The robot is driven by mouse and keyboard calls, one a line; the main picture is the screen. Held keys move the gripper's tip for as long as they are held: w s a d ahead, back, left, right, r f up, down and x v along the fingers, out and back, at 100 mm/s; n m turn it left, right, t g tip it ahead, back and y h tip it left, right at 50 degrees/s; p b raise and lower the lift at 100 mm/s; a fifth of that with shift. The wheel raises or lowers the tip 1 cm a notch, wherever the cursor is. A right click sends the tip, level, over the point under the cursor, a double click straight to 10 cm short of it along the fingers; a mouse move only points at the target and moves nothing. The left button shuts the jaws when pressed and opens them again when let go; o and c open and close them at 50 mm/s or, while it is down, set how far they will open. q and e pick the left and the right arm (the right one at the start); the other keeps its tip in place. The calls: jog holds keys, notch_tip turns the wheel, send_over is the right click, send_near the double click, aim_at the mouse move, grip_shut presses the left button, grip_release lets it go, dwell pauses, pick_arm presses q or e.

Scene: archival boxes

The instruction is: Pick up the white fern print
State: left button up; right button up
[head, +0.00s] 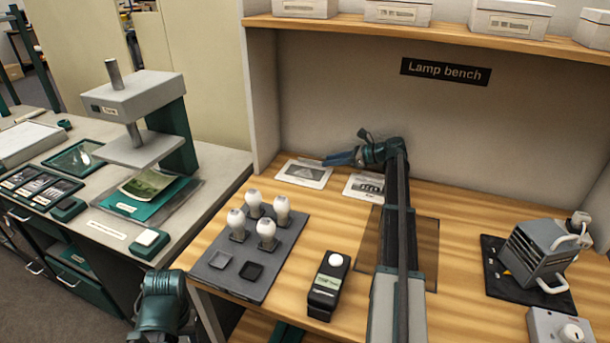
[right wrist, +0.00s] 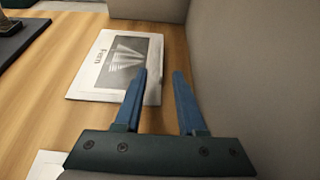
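The white fern print (head: 304,172) is a white-bordered card with a dark grey picture, lying flat at the back of the wooden bench. In the right wrist view the fern print (right wrist: 104,52) shows its label "Fern", its near right corner beside and partly behind the left finger. My right gripper (head: 340,160) reaches over the bench to the right edge of the print. My left gripper's fingers are not in view.
A second white print (head: 365,187) lies right of the fern print, partly behind my right arm. A grey tray (head: 226,281) with several bulbs and a dark labelled device (head: 328,287) stand nearer. The back wall (right wrist: 240,70) is close to the right gripper.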

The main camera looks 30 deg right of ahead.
aim_at(305, 172)
jog(key=x, duration=0.1)
jog(key=b+x, duration=0.1)
jog(key=x, duration=0.3)
jog(key=shift+w+r, duration=0.25)
jog(key=shift+r, duration=0.1)
grip_shut()
dwell(1.1)
